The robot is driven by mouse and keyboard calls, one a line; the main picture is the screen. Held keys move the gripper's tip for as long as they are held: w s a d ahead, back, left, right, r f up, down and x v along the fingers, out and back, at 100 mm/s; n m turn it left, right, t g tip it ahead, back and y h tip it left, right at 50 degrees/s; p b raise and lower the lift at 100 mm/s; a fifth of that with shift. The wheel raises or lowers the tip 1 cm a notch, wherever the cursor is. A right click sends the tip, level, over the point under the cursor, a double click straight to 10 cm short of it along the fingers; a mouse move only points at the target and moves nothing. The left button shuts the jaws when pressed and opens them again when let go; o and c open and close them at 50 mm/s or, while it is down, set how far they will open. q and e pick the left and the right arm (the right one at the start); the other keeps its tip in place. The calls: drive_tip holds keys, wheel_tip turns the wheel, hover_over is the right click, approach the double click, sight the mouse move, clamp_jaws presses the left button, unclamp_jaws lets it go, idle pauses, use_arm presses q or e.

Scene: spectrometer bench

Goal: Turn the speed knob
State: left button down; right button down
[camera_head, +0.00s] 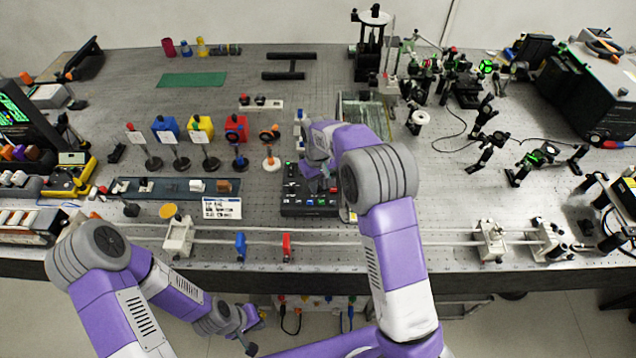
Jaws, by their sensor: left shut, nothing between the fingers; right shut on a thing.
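A black control box (292,207) with small coloured buttons along its front edge sits on the bench near the middle. My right gripper (318,186) reaches down over the box from above and is shut on the speed knob on its top. The knob itself is mostly hidden by the fingers and my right arm, so its angle cannot be read. My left gripper (252,331) is shut and empty, low in front of the bench's front edge, well away from the box.
A glass-like tray (377,108) stands just behind my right arm. A rail with a blue holder (240,246) and a red holder (287,246) runs along the front. Coloured blocks and filter stands are left of the box. Optics crowd the right.

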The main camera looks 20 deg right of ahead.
drive_tip(key=m+p, duration=0.1)
drive_tip(key=m, duration=0.2)
drive_tip(key=shift+r, duration=0.1)
drive_tip(key=m+p, duration=0.1)
drive_tip(key=m, duration=0.4)
drive_tip(key=m+p, duration=0.1)
drive_tip(key=m, duration=0.2)
drive_tip(key=shift+m+p, duration=0.55)
drive_tip(key=shift+m, duration=1.55)
drive_tip(key=c, duration=1.3)
unclamp_jaws()
wheel_tip(320, 180, up, 8)
drive_tip(key=shift+f, duration=0.25)
